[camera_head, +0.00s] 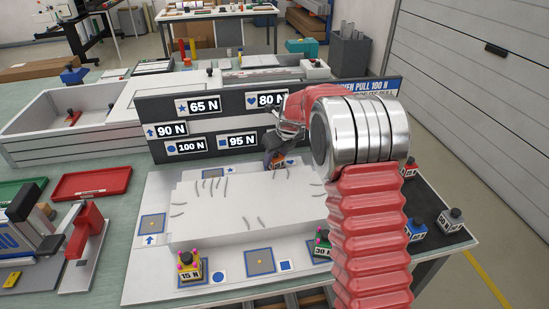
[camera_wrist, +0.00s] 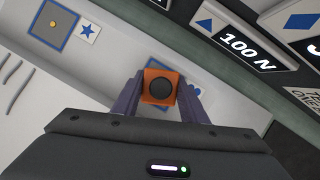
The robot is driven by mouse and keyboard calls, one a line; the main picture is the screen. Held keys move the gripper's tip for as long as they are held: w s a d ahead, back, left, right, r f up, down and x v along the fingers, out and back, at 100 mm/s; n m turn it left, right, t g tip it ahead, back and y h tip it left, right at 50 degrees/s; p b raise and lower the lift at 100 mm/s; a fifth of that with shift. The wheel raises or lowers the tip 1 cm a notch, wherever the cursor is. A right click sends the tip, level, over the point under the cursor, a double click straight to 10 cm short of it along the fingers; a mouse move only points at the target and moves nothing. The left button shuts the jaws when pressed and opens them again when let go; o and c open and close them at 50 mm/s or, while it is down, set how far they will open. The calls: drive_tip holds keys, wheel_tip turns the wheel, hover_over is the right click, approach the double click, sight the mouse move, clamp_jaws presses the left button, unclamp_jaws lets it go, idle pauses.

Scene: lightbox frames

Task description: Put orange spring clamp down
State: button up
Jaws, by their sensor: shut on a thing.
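The orange spring clamp (camera_wrist: 160,87) shows from above as an orange block with a round black top. My gripper (camera_wrist: 160,98) is shut on it, with one dark finger on each side. In the head view, the clamp (camera_head: 278,164) shows as a small orange patch at the back edge of the white board, and my arm partly hides it. I cannot tell whether the clamp touches the surface.
A dark sign panel (camera_head: 235,125) with force labels stands close behind the clamp. A raised white block (camera_head: 250,205) fills the board's middle. A yellow clamp (camera_head: 189,267) and a green clamp (camera_head: 322,245) stand at the front. Blue (camera_head: 415,228) and red (camera_head: 450,219) ones stand at right.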

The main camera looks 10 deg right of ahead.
drive_tip(key=o, duration=1.2)
drive_tip(key=shift+f, duration=0.1)
drive_tip(key=shift+o, duration=0.2)
drive_tip(key=v, duration=1.2)
drive_tip(key=shift+s, duration=0.1)
